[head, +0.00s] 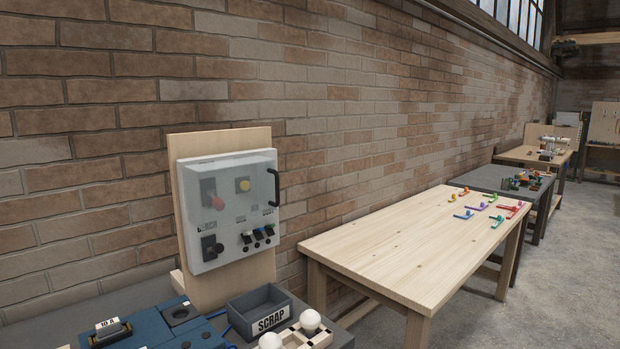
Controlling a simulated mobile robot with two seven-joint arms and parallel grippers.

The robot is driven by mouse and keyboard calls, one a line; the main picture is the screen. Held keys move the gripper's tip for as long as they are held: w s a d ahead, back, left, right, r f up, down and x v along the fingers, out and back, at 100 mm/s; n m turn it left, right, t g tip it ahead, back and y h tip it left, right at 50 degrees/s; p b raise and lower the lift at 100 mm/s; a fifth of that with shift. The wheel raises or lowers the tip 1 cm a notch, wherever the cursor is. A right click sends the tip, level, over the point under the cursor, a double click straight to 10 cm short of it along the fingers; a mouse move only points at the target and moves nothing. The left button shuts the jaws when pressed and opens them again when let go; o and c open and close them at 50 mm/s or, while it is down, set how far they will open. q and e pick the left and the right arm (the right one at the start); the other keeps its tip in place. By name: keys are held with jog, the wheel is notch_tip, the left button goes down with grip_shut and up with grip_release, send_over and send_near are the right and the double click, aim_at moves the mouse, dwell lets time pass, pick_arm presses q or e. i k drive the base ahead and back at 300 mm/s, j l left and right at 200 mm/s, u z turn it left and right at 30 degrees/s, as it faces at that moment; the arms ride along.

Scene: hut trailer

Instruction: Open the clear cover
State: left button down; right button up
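The clear cover (221,226) is a see-through box front over a grey control panel, fixed to an upright wooden board (262,139). It looks shut over the panel. A black handle (275,187) stands on its right edge. Neither of my grippers is in the head view.
Below the panel, a grey table holds a SCRAP bin (242,323), white round bulbs (310,319) in a wooden holder and a blue fixture (160,325). A wooden table (385,255) to the right is mostly bare, with coloured pieces at its far end. A brick wall stands behind.

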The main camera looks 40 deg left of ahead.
aim_at(270, 170)
jog(key=i, duration=1.4)
jog(key=i+u, duration=0.2)
jog(key=i, duration=0.4)
jog(key=i+l+u, duration=0.15)
jog(key=i, duration=0.4)
jog(key=l+u, duration=0.1)
jog(key=u, duration=1.45)
